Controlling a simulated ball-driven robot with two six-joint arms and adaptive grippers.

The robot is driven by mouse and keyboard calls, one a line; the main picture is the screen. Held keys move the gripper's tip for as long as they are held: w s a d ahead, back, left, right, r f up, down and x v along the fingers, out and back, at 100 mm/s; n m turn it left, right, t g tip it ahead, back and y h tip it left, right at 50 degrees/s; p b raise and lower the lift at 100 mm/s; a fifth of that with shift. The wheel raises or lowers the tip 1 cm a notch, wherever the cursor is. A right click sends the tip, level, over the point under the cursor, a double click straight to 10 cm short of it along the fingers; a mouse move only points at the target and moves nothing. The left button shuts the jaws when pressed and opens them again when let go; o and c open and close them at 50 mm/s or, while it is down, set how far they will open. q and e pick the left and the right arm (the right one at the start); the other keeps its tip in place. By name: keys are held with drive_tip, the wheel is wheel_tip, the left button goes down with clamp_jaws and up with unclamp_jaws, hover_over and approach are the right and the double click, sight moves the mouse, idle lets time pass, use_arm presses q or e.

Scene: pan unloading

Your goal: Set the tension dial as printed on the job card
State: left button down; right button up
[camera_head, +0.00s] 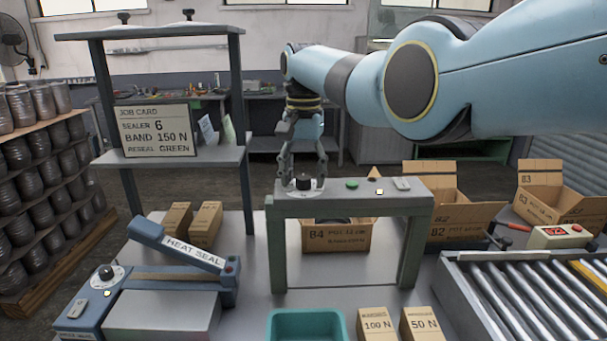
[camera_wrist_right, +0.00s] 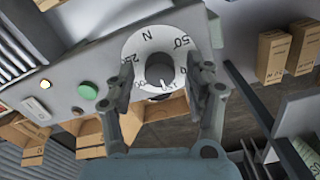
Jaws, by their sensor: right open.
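The job card (camera_head: 157,130) on the left stand reads "SEALER 6, BAND 150 N, RESEAL GREEN". The tension dial is a black knob (camera_head: 304,183) on a white disc, on top of the grey banding frame (camera_head: 350,203). In the right wrist view the knob (camera_wrist_right: 158,72) sits inside a ring marked N, 50, 250 and other numbers; the lower ones are partly hidden, and I cannot tell the exact setting. My right gripper (camera_head: 303,168) points down over the knob, open, its fingers (camera_wrist_right: 163,80) on either side of it. My left gripper is out of view.
A green button (camera_head: 352,184) and a small switch (camera_head: 402,184) share the frame top. The heat sealer (camera_head: 185,255) with its own dial stands left. A teal tray (camera_head: 306,325), small cartons (camera_head: 377,324), a roller conveyor (camera_head: 525,290) and open boxes (camera_head: 455,212) lie around.

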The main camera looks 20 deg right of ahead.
sight(303, 177)
wheel_tip(303, 177, up, 12)
idle(0.4)
drive_tip(key=shift+f, duration=0.1)
